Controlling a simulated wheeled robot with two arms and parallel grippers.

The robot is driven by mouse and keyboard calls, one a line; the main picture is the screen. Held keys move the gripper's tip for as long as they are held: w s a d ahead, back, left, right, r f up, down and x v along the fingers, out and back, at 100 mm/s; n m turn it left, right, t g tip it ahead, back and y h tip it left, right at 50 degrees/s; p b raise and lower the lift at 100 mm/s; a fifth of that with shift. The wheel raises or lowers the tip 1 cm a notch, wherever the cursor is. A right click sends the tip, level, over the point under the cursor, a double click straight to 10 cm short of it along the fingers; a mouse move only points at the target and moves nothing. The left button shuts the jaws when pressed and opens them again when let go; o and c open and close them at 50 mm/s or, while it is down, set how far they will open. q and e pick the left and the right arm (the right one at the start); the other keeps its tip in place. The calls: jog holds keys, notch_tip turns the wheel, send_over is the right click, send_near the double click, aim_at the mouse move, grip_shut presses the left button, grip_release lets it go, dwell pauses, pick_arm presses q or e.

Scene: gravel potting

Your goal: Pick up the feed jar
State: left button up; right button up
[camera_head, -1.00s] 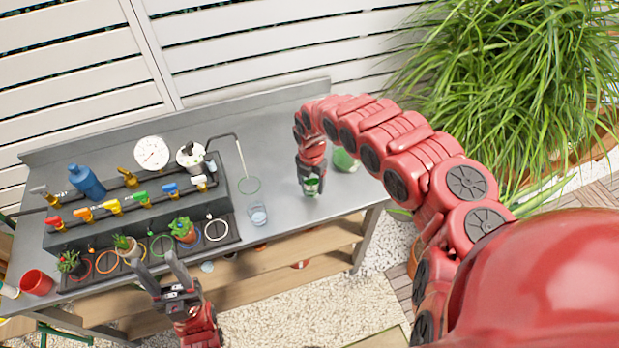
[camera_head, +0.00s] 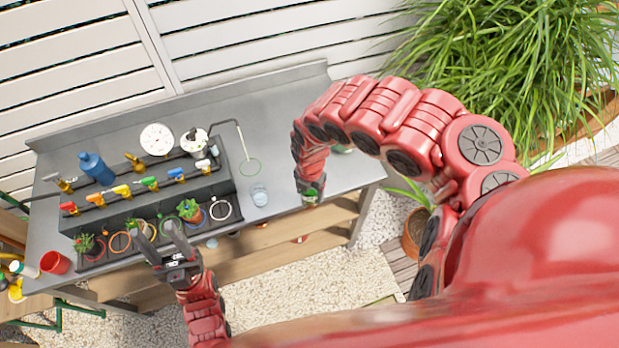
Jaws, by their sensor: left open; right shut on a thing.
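My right gripper (camera_head: 311,186) points down near the right end of the bench, by its front edge. It is shut on a small jar with green contents (camera_head: 311,197), the likely feed jar. The fingers and wrist hide most of it. A pale green object (camera_head: 342,149) shows partly behind my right wrist; I cannot tell what it is. My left gripper (camera_head: 157,230) is open and empty, in front of the row of pots at the bench's front edge.
A clear cup (camera_head: 259,195) stands left of my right gripper. A red pot (camera_head: 55,263) is at the left end.

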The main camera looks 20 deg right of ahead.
jog(key=shift+s+a+r+p, duration=0.1)
jog(key=shift+s+a+p, duration=0.1)
jog(key=shift+s+p, duration=0.45)
jog(key=shift+s+a+p, duration=0.15)
jog(key=shift+s+p, duration=0.35)
jog(key=shift+p, duration=0.2)
dwell(2.3)
